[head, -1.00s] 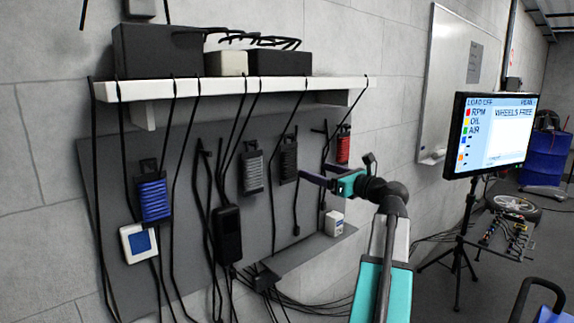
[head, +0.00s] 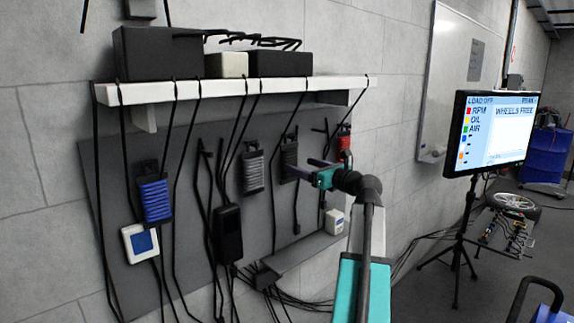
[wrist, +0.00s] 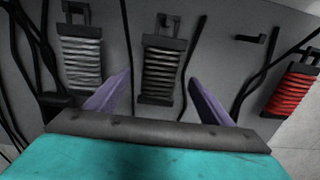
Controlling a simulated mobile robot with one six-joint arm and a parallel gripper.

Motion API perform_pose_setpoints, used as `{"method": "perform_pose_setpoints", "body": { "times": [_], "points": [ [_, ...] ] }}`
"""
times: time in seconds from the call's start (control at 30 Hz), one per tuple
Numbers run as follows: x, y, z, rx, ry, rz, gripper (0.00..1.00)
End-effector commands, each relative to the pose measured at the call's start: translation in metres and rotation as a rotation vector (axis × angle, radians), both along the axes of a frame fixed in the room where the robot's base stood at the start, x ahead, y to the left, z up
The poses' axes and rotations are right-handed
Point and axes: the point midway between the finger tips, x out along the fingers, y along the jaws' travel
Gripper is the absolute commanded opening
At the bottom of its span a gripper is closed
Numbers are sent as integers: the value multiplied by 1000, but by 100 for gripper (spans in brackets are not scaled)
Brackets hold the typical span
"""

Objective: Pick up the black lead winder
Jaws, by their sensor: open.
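The black lead winder (head: 289,158) hangs on the grey wall panel, between a grey winder and a red one. In the wrist view the black winder (wrist: 160,74) is upright, with dark cord wound between its top and bottom bars. My gripper (head: 303,168) is open and empty, in front of the panel beside the black winder's lower right in the head view. In the wrist view its two purple fingers stand on either side of the black winder, apart from it. The gap in depth is hard to judge.
The grey winder (wrist: 82,60) hangs to the left and the red winder (wrist: 292,92) to the right. Black cables hang between them. A white shelf (head: 230,88) juts out above, and a grey ledge (head: 300,252) runs below. A monitor (head: 495,132) stands at right.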

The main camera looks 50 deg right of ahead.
Motion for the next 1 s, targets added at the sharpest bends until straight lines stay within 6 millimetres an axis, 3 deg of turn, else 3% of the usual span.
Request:
{"method": "perform_pose_setpoints", "body": {
  "times": [0.5, 1.0],
  "points": [
    [48, -5, 2, 0, 0, -1, 75],
    [50, -5, 0, 0, 0, -2, 75]
  ]
}}
